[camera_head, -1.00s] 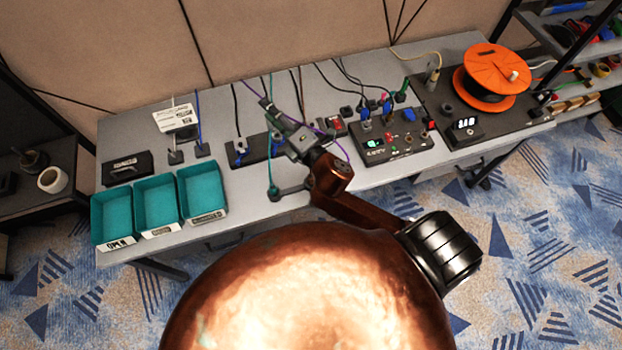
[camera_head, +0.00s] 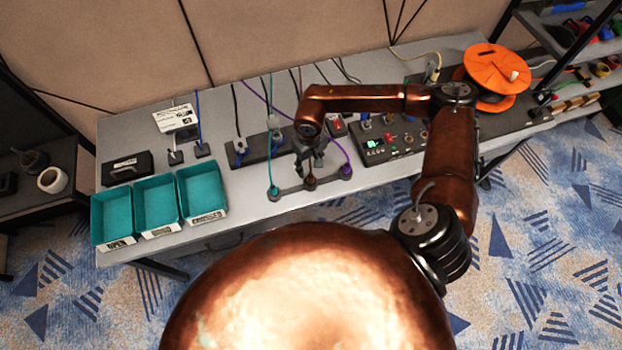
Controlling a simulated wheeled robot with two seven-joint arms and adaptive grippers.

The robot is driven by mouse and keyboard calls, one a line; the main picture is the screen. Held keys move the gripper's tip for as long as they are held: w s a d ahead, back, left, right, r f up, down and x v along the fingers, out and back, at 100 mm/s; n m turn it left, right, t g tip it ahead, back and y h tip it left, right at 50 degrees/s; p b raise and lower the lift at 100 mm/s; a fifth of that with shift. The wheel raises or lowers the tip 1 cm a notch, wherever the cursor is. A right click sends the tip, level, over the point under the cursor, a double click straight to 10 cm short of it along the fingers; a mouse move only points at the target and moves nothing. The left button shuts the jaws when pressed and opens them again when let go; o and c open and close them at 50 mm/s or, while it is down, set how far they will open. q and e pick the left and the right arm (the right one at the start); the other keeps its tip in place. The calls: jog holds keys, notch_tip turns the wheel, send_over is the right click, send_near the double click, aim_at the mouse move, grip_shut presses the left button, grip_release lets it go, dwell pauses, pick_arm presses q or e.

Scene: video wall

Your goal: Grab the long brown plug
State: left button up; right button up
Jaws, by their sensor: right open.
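A grey strip (camera_head: 292,188) lies near the table's front edge, with a teal plug (camera_head: 272,190) at its left end and a purple one (camera_head: 346,171) at its right end. A small brown plug (camera_head: 310,183) stands in the middle of the strip. My right gripper (camera_head: 311,168) points down with its fingers open, just above or around the brown plug. I cannot tell whether the fingers touch it, and its upper part is hidden by the gripper. My left gripper is out of view.
Three teal bins (camera_head: 155,205) stand at the table's left. A black power strip (camera_head: 250,152) lies behind the gripper. A control box (camera_head: 385,143) and an orange reel (camera_head: 497,70) are to the right, partly behind my right arm.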

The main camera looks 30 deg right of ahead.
aim_at(310, 176)
jog(key=shift+d+f, duration=0.2)
jog(key=shift+f, duration=0.25)
notch_tip(310, 176, down, 7)
jog(key=shift+s+a+r+p, duration=0.1)
jog(key=shift+r+p, duration=0.05)
jog(key=shift+p, duration=0.3)
grip_shut()
